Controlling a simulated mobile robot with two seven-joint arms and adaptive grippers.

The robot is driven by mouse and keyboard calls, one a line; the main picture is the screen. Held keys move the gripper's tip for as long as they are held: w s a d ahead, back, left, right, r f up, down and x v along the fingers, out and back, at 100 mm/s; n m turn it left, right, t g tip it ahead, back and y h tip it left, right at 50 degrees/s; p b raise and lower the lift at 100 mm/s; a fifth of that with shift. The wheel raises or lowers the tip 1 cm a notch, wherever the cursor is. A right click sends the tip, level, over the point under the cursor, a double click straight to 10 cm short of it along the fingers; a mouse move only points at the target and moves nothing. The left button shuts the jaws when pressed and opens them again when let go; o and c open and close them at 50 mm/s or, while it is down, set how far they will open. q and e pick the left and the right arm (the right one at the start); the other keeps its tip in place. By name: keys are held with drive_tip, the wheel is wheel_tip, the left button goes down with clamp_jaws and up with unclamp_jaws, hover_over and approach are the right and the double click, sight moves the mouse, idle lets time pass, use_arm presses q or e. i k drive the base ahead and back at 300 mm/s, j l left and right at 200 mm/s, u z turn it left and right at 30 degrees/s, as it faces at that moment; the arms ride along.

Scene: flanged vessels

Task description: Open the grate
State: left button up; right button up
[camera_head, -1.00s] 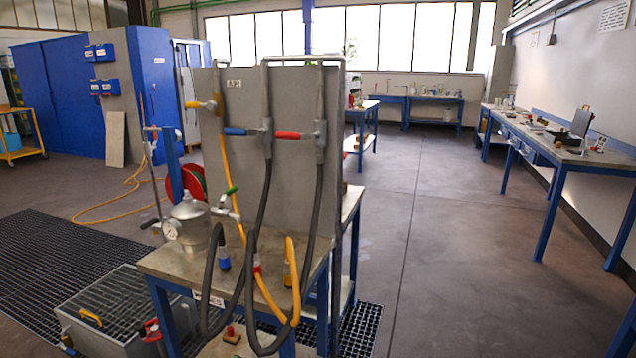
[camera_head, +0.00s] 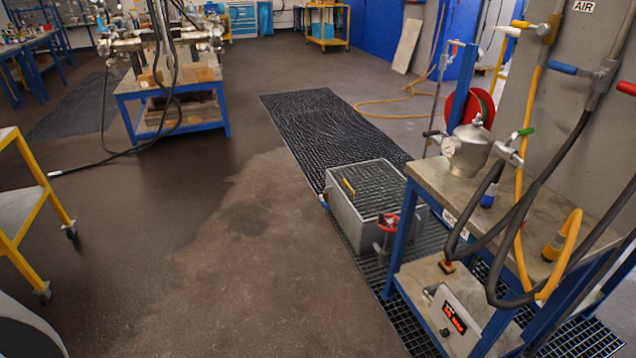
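A grey metal box stands on the floor right of centre, with a grate (camera_head: 372,187) lying flat across its top. A yellow handle (camera_head: 349,187) sits on the grate near its left edge. A red handwheel valve (camera_head: 388,222) is at the box's near right corner. The grate looks closed over the box. The box's right side is partly hidden by the blue-framed bench. Neither of my grippers is in view.
The blue-framed bench (camera_head: 450,190) with a metal vessel (camera_head: 468,150) and hanging hoses stands close on the right. Dark floor grating (camera_head: 330,125) runs behind and under the box. Open floor (camera_head: 220,250) lies left of it. A yellow cart (camera_head: 25,205) stands far left.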

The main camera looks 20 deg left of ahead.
sight(355, 169)
drive_tip(key=u, duration=0.25)
drive_tip(key=i+j+z, duration=0.1)
drive_tip(key=z, duration=0.4)
drive_tip(key=i+j+z, duration=0.15)
drive_tip(key=j, duration=0.15)
drive_tip(key=i+j+z, duration=0.2)
drive_tip(key=j+z, duration=0.15)
drive_tip(key=j, duration=0.25)
drive_tip(key=i+j+z, duration=0.1)
drive_tip(key=j, duration=0.4)
drive_tip(key=i+j+z, duration=0.1)
drive_tip(key=j, duration=0.35)
drive_tip(key=i+j, duration=0.1)
drive_tip(key=j, duration=0.3)
drive_tip(key=i+j, duration=0.1)
drive_tip(key=j, duration=0.25)
drive_tip(key=i+j, duration=0.1)
drive_tip(key=j, duration=0.3)
drive_tip(key=i+j, duration=0.1)
drive_tip(key=j, duration=0.3)
drive_tip(key=i+j, duration=0.15)
drive_tip(key=j, duration=0.25)
drive_tip(key=i+j, duration=0.3)
drive_tip(key=i+z, duration=0.05)
drive_tip(key=i, duration=0.05)
